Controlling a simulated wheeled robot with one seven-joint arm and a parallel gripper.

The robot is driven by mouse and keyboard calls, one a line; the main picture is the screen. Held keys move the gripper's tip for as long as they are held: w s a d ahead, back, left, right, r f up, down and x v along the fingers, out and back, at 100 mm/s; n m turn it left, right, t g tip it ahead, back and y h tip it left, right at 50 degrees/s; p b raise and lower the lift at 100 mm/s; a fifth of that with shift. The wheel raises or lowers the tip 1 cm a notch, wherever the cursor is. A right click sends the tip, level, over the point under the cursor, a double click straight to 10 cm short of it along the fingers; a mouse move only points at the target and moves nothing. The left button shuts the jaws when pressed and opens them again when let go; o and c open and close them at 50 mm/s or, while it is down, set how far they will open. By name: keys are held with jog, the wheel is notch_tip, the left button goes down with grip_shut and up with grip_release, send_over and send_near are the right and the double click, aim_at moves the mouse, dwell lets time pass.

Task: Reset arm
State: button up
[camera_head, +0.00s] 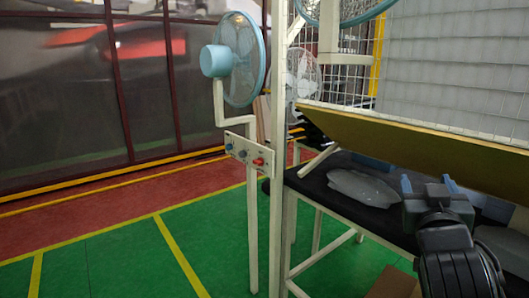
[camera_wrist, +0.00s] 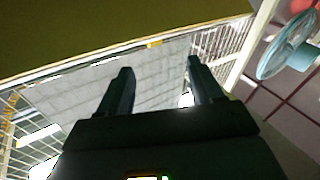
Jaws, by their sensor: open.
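My gripper (camera_head: 428,184) is at the lower right of the head view, above the dark table top (camera_head: 385,216). Its two fingers stand apart with nothing between them. In the wrist view my gripper (camera_wrist: 159,76) also shows open and empty, with a grey panel and white wire grid behind the fingers. A grey translucent piece (camera_head: 362,186) lies flat on the dark table, to the left of my gripper and apart from it. No trim clip can be made out in either view.
A tan board (camera_head: 410,145) slopes over the table just behind my gripper, below a wire mesh (camera_head: 455,60). A blue fan (camera_head: 236,58) and a post with a button box (camera_head: 245,151) stand left of the table. Green floor (camera_head: 120,262) is clear at left.

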jog(key=s+a+f+n+g+y, duration=0.1)
jog(key=s+a+f+n+y, duration=0.15)
jog(key=s+f, duration=0.85)
jog(key=s+a+f+n+y, duration=0.25)
jog(key=s+f, duration=0.55)
jog(key=s, duration=0.4)
jog(key=s+a+m+g+y, duration=0.1)
jog(key=s+a, duration=0.1)
jog(key=s, duration=1)
jog(key=s+a+r+m+g+y, duration=0.1)
jog(key=s, duration=1.1)
jog(key=shift+s+a+r+m, duration=0.3)
jog(key=shift+a, duration=0.05)
jog(key=shift+c, duration=0.3)
